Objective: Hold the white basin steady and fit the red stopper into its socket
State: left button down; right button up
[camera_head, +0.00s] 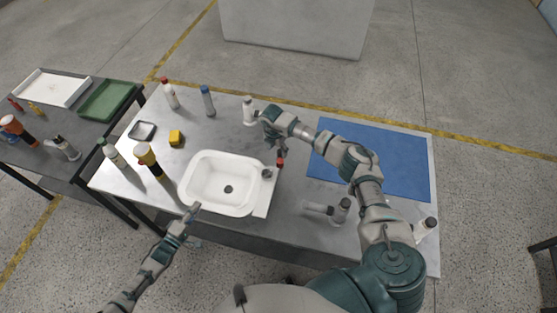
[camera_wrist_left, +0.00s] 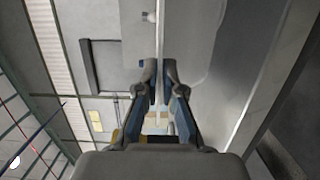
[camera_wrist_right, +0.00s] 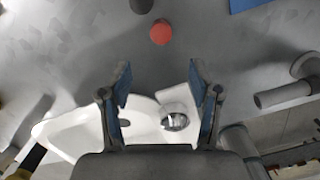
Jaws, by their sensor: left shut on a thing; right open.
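The white basin (camera_head: 205,168) sits on the grey table near its front edge, with a dark drain hole inside. A round metal socket (camera_head: 267,173) is on its right ledge; it also shows in the right wrist view (camera_wrist_right: 175,118). The red stopper (camera_head: 281,162) is on the table just beyond the socket, apart from the basin; the right wrist view shows its round top (camera_wrist_right: 162,32). My left gripper (camera_head: 193,209) is shut on the basin's front rim (camera_wrist_left: 160,50). My right gripper (camera_wrist_right: 159,80) is open and empty above the stopper and socket area.
Several bottles stand along the back and left, including a white one (camera_head: 249,111) behind my right gripper. A yellow block (camera_head: 176,138) and a small tray (camera_head: 142,131) lie left. A blue mat (camera_head: 385,160) covers the right, with grey fittings (camera_head: 320,208) in front.

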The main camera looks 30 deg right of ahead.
aim_at(280, 161)
jog(key=f+n, duration=0.4)
jog(key=d+f+n+y, duration=0.1)
jog(key=f+n, duration=0.2)
jog(key=n, duration=0.1)
jog(key=f+n+t, duration=0.1)
jog(key=f+n, duration=0.3)
jog(key=shift+w+d+f+n, duration=0.35)
jog(key=shift+w+n, duration=0.05)
grip_shut()
jog(key=shift+r, duration=0.1)
